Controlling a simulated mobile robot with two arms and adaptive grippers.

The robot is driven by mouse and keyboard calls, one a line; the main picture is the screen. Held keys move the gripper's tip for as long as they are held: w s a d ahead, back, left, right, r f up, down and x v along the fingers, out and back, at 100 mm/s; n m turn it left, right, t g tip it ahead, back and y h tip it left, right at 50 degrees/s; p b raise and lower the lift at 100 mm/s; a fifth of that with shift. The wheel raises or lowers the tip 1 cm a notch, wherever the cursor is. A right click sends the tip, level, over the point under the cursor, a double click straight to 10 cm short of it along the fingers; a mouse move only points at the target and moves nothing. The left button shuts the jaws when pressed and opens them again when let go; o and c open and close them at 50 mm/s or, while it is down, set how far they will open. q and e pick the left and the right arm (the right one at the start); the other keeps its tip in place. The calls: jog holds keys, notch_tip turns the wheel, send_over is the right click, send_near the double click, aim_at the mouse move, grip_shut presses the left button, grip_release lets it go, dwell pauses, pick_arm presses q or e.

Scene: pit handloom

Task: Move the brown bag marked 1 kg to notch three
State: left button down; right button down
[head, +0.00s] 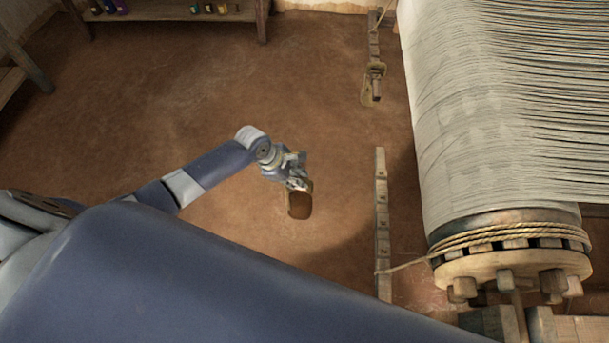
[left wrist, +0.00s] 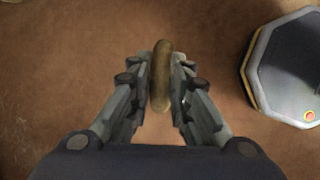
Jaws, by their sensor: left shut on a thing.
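My left gripper (head: 298,184) is shut on the brown bag (head: 300,205), which hangs below the fingers over the earthen floor. In the left wrist view the brown bag (left wrist: 161,75) shows as a narrow upright shape pinched between the two fingers of the left gripper (left wrist: 160,85). No marking on the bag can be read. A notched wooden bar (head: 381,220) stands to the right of the bag, apart from it. Another wooden bar (head: 374,45) with a tan loop and bag-like thing on it is farther back. My right gripper is not in view.
The loom's warp roller (head: 510,245) with rope and wooden pegs stands at the right. A rope (head: 405,266) runs from it to the near bar. A shelf with small jars (head: 175,10) is at the back left. The floor between is clear.

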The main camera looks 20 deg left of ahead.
pick_arm(q)
jog(key=shift+s+a+r+p, duration=0.15)
jog(key=shift+a+p, duration=0.15)
jog(key=shift+a, duration=0.4)
jog(key=shift+s+a+r+p, duration=0.15)
jog(key=shift+a+p, duration=0.1)
jog(key=shift+a, duration=0.45)
jog(key=shift+s+a+r+p, duration=0.15)
jog(key=shift+a+p, duration=0.15)
jog(key=shift+a, duration=0.4)
jog(key=shift+f, duration=0.1)
jog(key=shift+s, duration=0.1)
